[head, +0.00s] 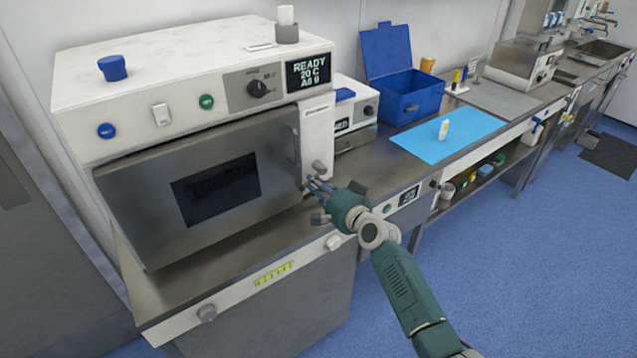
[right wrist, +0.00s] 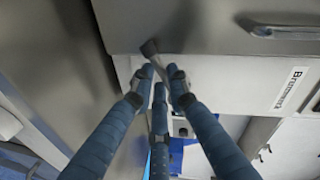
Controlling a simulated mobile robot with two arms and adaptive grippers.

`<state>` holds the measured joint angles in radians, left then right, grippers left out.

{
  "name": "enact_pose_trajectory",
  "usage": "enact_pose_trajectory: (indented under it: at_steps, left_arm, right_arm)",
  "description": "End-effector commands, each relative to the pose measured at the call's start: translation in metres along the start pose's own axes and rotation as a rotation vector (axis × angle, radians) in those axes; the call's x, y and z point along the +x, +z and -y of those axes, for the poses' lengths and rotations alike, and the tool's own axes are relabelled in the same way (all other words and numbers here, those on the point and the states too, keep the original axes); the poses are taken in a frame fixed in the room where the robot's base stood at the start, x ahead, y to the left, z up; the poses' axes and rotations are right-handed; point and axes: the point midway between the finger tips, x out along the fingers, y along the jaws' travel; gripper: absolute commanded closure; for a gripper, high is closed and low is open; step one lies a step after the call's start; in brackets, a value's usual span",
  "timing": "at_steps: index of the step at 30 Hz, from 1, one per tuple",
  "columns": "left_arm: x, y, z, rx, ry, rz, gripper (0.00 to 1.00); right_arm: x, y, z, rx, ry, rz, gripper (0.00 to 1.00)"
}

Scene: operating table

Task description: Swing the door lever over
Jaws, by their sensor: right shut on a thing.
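The steriliser's grey metal door (head: 215,190), with a dark window, looks closed on the white cabinet at the left in the head view. The door lever (head: 318,167) is a small grey piece at the lower right of the door. My right gripper (head: 312,183) is at this lever, its arm coming in from the lower right. In the right wrist view, the blue fingers (right wrist: 160,75) close around the dark end of the lever (right wrist: 149,47). The fingers hide part of the contact. My left gripper is out of view.
A steel ledge (head: 190,280) runs below the door. A blue open box (head: 410,105) and a blue mat (head: 460,130) with a small bottle (head: 443,129) lie on the counter to the right. Blue floor (head: 520,260) is clear in front of the counter.

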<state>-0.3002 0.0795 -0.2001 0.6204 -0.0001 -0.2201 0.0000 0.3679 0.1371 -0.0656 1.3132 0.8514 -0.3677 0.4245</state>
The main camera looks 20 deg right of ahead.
Motion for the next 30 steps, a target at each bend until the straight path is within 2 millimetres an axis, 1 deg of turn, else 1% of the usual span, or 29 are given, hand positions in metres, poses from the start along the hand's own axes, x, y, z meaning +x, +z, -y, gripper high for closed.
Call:
enact_pose_trajectory:
  at_steps: [1,6,12,19,30]
  left_arm:
    - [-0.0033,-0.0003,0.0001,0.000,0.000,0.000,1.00]
    - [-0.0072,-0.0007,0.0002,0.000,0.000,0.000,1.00]
    - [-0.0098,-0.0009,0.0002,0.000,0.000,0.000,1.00]
    - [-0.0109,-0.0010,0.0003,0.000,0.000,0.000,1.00]
    - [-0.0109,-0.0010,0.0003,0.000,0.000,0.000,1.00]
  right_arm:
    - [-0.0006,-0.0003,0.0025,0.036,0.001,0.008,1.00]
    - [-0.0013,-0.0006,0.0064,0.142,0.001,0.029,1.00]
    - [-0.0019,-0.0013,0.0093,0.224,0.001,0.045,1.00]
    - [-0.0021,-0.0012,0.0102,0.264,0.001,0.054,1.00]
    - [-0.0021,-0.0012,0.0105,0.270,0.001,0.054,1.00]
